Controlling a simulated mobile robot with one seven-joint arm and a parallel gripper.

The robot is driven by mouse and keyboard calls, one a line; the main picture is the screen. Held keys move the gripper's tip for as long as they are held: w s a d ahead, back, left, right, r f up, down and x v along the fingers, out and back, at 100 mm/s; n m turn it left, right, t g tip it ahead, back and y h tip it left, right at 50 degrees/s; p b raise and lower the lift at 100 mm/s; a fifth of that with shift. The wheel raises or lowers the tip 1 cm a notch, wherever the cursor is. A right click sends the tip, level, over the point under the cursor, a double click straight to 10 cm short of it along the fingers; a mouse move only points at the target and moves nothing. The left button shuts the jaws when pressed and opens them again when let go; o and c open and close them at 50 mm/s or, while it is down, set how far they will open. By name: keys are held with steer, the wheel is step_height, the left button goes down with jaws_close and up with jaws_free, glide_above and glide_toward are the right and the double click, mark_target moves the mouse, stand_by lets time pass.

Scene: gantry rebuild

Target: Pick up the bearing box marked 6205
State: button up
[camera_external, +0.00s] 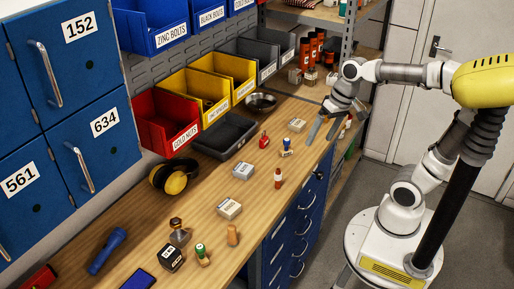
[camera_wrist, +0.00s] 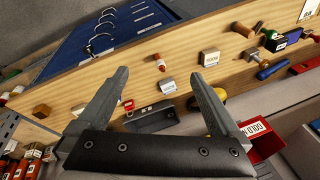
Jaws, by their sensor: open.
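Three small pale boxes with printed labels lie on the wooden bench: one near the far end (camera_external: 297,125), one in the middle (camera_external: 242,171) and one closer to the camera (camera_external: 229,208). Their print is too small to read, so I cannot tell which is marked 6205. In the wrist view, two pale boxes show beyond the fingers, one near the right fingertip (camera_wrist: 209,58) and one between the fingers (camera_wrist: 168,85). My gripper (camera_external: 321,135) is open and empty above the bench's far right edge; its spread fingers also show in the wrist view (camera_wrist: 158,76).
A red-and-white small bottle (camera_external: 278,179), a blue-handled stamp (camera_external: 286,148) and a red item (camera_external: 264,140) stand near the boxes. A metal bowl (camera_external: 261,103), a black tray (camera_external: 225,136) and yellow bins (camera_external: 211,97) line the back. Earmuffs (camera_external: 174,178) lie left.

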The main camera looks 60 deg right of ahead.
steer(key=w+d+f+m+g+y+b, duration=0.1)
steer(key=w+d+f+m+y, duration=0.25)
steer(key=w, duration=0.25)
steer(key=w+d+f+m+y, duration=0.2)
steer(key=w+d+f+m, duration=0.15)
steer(key=w, duration=0.35)
steer(key=w+d+f+m+g+y+b, duration=0.1)
steer(key=w+d+f+m+y, duration=0.1)
steer(key=w+m, duration=0.35)
steer(key=m+t+y, duration=0.1)
steer(key=m+y, duration=0.2)
glide_toward(244, 168)
steer(key=x, duration=0.2)
steer(key=shift+s+a+f, duration=0.1)
steer(key=shift+s+a, duration=0.1)
steer(key=shift+a, duration=0.1)
steer(key=shift+b+x, duration=0.3)
steer(key=shift+x, duration=2.8)
steer(key=shift+w+d, duration=0.1)
steer(key=shift+w, duration=0.1)
steer(key=c, duration=1.5)
